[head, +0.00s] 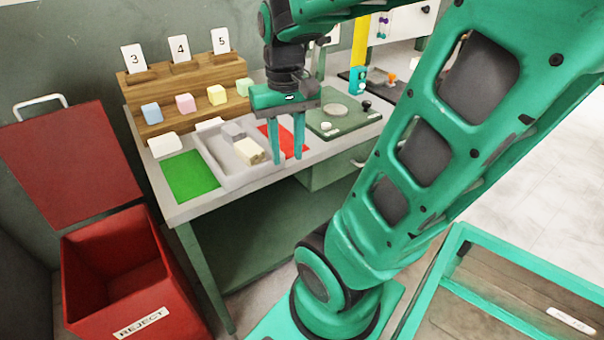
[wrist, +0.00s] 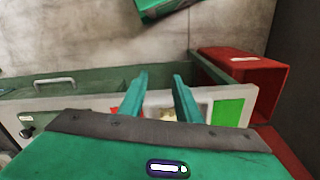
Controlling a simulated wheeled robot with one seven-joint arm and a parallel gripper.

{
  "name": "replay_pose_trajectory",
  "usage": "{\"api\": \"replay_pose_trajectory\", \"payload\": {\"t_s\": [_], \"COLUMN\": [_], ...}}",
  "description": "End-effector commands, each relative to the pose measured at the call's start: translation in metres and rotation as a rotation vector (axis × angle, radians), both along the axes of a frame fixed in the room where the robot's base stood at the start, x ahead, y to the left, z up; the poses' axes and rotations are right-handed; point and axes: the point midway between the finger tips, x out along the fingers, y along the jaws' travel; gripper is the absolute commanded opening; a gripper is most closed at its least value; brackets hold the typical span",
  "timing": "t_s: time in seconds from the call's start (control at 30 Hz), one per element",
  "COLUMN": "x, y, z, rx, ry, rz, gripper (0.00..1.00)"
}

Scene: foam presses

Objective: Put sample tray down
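The sample tray (head: 215,160) is a pale, shallow tray on the worktable, between a green mat and a red mat. It holds a grey block (head: 233,132) and a cream block (head: 249,151). My gripper (head: 288,160) points down at the right of the tray, in front of the red mat in the head view. Its two teal fingers are apart, with nothing seen held between them. In the wrist view my gripper (wrist: 160,75) also shows spread fingers. The cream block (wrist: 168,114) shows between them there, partly hidden. I cannot tell the exact finger height.
The green mat (head: 190,176) lies left of the tray, the red mat (head: 290,137) right. A wooden stepped rack (head: 190,85) with coloured blocks and number cards stands behind. A green press plate (head: 345,122) is at right. A red reject bin (head: 130,270) stands at left.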

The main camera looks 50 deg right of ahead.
Motion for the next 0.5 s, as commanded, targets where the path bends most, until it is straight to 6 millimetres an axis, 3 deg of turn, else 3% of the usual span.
{"api": "replay_pose_trajectory", "payload": {"t_s": [0.03,0.1,0.2,0.5], "x": [-0.02,-0.04,-0.059,-0.068], "y": [0.001,0.002,0.012,0.014], "z": [-0.008,-0.017,-0.027,-0.032], "rx": [0.003,0.005,0.008,0.009], "ry": [-0.002,-0.001,0.0,0.002], "rz": [-0.017,-0.033,-0.047,-0.053], "gripper": [0.3,0.3,0.3,0.3]}}
